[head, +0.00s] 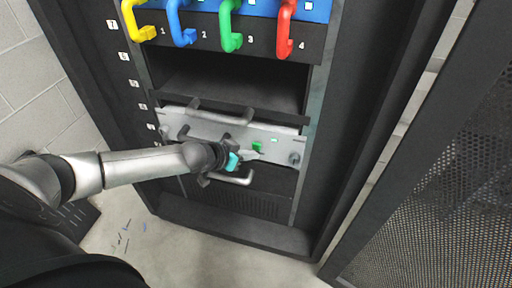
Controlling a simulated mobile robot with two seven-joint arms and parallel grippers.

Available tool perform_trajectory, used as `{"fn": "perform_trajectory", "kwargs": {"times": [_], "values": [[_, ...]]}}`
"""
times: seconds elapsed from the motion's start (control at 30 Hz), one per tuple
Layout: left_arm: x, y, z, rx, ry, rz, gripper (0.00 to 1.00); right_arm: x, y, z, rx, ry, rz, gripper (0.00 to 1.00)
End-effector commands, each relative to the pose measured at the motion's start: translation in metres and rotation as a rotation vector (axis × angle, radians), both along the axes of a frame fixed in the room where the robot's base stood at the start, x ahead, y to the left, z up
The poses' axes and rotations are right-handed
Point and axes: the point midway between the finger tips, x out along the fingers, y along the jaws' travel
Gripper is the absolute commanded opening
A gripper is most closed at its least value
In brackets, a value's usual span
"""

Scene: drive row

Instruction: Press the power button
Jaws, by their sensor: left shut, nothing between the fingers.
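A small green button (257,146), which looks like the power button, sits on the front of a grey panel unit (204,131) low in the black rack. My left gripper (236,161) reaches in from the left and is shut and empty. Its teal fingertips are in front of the panel, just left of and slightly below the green button. A small gap shows between them in the picture; the depth of the tips from the panel is hard to tell. The gripper and wrist hide part of the panel's lower middle. My right gripper is not in view.
The panel has grey handles (238,180) and a knob (294,158) at its right. Above is an empty rack bay (232,82), then yellow, blue, green and red handles (285,28) numbered 1 to 4. A perforated door (440,190) stands open at the right.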

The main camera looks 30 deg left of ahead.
Motion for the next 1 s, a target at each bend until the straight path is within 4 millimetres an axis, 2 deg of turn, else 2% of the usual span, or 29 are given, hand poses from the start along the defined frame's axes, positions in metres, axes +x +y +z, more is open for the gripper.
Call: {"fn": "perform_trajectory", "kwargs": {"times": [1.0], "values": [[0.0090,0.0024,-0.0001,0.000,0.000,0.000,0.00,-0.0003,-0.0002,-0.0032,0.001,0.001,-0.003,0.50]]}}
